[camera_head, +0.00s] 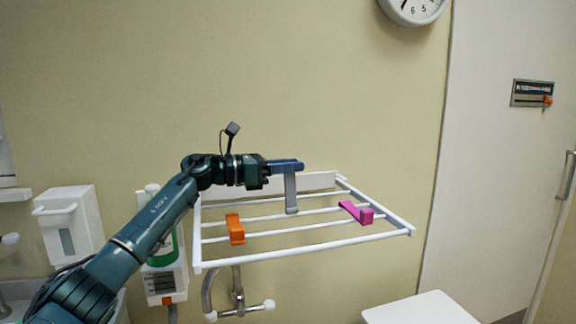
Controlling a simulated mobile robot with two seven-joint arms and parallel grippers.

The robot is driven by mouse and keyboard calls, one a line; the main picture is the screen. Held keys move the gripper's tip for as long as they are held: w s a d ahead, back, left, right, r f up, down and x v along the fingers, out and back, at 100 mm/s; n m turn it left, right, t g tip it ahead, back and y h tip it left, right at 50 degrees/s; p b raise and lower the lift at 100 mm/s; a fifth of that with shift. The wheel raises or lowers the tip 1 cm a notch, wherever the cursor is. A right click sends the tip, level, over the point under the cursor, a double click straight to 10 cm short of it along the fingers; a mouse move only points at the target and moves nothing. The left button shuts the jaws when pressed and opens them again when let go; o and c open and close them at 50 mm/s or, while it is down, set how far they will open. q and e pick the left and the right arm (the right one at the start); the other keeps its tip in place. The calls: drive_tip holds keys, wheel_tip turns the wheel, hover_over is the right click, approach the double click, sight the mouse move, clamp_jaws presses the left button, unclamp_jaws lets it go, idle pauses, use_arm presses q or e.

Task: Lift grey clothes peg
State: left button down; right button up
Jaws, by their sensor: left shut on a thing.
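The grey clothes peg (291,194) hangs down from the fingers of my left gripper (288,166). The gripper is shut on the upper end of the peg. The peg is upright in front of the back part of the white drying rack (300,246). Its lower end overlaps a rack bar in the picture, and I cannot tell whether it touches the bar. My right gripper is not in view.
An orange peg (235,229) sits on the rack's left side and a magenta peg (356,212) on its right. A white dispenser (70,225) and a green bottle (163,250) are at the left. A white surface (420,309) is at the lower right.

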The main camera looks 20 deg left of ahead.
use_arm(q)
drive_tip(key=shift+w+a, duration=0.15)
drive_tip(key=shift+a, duration=0.1)
drive_tip(key=c, duration=1.5)
unclamp_jaws()
drive_tip(key=shift+o, duration=1.2)
drive_tip(key=shift+w+f, duration=0.15)
drive_tip(key=shift+f, duration=0.05)
drive_tip(key=b+v, duration=0.3)
drive_tip(key=v, duration=1)
drive_tip(key=shift+b, duration=0.3)
